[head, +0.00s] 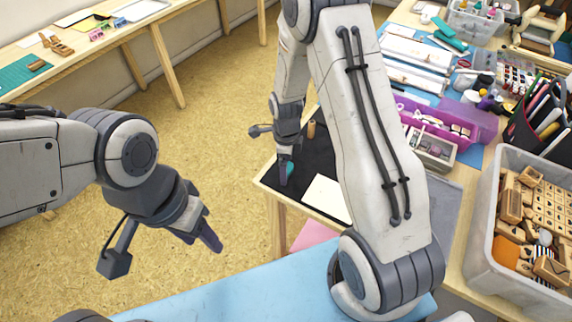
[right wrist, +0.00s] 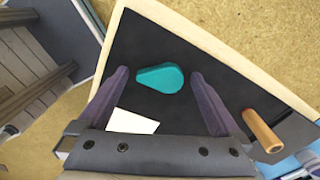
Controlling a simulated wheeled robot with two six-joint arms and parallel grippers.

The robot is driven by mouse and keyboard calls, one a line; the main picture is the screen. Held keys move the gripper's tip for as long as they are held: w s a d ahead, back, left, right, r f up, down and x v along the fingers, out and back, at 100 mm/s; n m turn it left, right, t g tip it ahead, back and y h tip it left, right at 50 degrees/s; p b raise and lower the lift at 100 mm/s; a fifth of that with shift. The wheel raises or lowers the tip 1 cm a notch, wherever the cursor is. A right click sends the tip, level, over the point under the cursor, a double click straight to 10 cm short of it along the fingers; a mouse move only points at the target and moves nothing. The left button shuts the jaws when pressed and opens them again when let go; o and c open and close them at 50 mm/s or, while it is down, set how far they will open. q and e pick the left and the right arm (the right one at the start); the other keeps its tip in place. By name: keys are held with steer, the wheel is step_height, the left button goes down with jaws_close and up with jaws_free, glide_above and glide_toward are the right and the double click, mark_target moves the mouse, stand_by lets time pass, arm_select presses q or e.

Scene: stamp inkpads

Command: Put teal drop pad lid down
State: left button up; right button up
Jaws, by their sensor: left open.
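The teal drop-shaped piece (right wrist: 160,77) lies on the black mat (right wrist: 215,45), its rounded end to the right and its narrow end to the left. I cannot tell whether it is the lid alone or a whole pad. My right gripper (right wrist: 159,77) is open, with a finger on either side of the piece and visible gaps between. In the head view the right gripper (head: 284,180) is over the mat and partly hides the teal piece (head: 290,168). My left gripper (head: 208,238) is open and empty, over the floor at left.
A wooden cylinder (head: 311,130) stands on the mat, and a white card (head: 326,194) lies near it. A purple tray (head: 440,115) and a grey bin of wooden stamps (head: 510,270) are at right. A side table (head: 75,42) is at far left.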

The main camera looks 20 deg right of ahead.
step_height(320, 180, up, 12)
steer(key=s+a+r+n, duration=0.7)
steer(key=s+a+n, duration=0.35)
steer(key=n, duration=0.45)
steer(key=s+a+r+n, duration=0.1)
steer(key=s+n, duration=0.5)
steer(key=n, duration=0.2)
steer(key=s+a+r+n+y, duration=0.1)
steer(key=s+a+n, duration=0.1)
steer(key=s+n, duration=0.5)
steer(key=shift+s+a+r+n, duration=0.2)
steer(key=shift+r+n, duration=0.05)
steer(key=shift+n, duration=0.45)
steer(key=shift+r, duration=0.15)
